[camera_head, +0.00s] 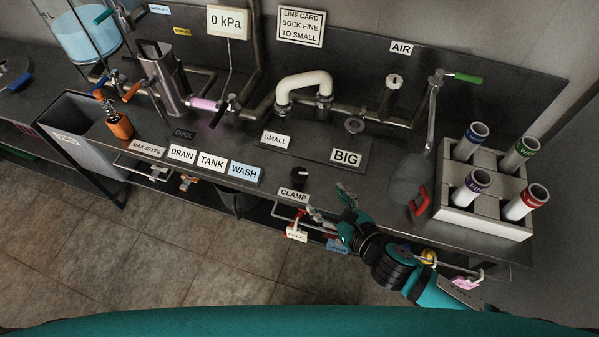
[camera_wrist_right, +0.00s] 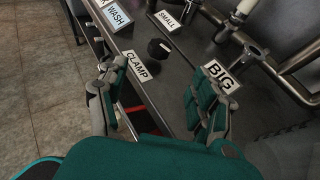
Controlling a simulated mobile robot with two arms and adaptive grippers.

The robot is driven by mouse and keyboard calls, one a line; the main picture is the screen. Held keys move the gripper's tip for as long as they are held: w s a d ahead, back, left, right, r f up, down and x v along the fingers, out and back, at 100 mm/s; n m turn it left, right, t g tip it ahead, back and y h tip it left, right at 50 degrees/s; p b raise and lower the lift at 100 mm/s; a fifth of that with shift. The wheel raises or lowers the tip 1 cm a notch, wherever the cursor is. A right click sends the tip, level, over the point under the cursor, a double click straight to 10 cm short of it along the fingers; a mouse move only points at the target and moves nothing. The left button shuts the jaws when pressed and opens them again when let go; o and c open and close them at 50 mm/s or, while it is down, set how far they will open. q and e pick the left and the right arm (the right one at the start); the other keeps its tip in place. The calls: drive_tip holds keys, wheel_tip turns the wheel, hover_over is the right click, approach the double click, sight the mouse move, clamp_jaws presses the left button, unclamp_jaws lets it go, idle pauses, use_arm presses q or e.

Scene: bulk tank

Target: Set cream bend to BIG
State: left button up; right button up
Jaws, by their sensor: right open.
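The cream bend (camera_head: 303,83) is an upside-down U of pale pipe at the back of the bench, standing on dark pipe fittings behind the SMALL label (camera_head: 275,139). Its lower part shows at the top of the right wrist view (camera_wrist_right: 243,10). The BIG label (camera_head: 346,157) lies to the right, with an open round port (camera_head: 354,125) behind it. A black CLAMP knob (camera_head: 299,175) stands behind the CLAMP label (camera_head: 293,195). My right gripper (camera_head: 331,202) is open and empty at the bench's front edge, right of the CLAMP label. My left gripper is out of view.
A grey rack (camera_head: 483,215) with several colour-banded tubes stands at the right. A grey rounded object (camera_head: 408,185) with a red handle (camera_head: 419,203) sits beside it. An upright pipe with a green handle (camera_head: 467,78) rises behind. Tags hang below the front edge.

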sight(301, 176)
drive_tip(key=x, duration=1.4)
drive_tip(key=shift+w+f, duration=0.1)
drive_tip(key=shift+w, duration=0.05)
clamp_jaws()
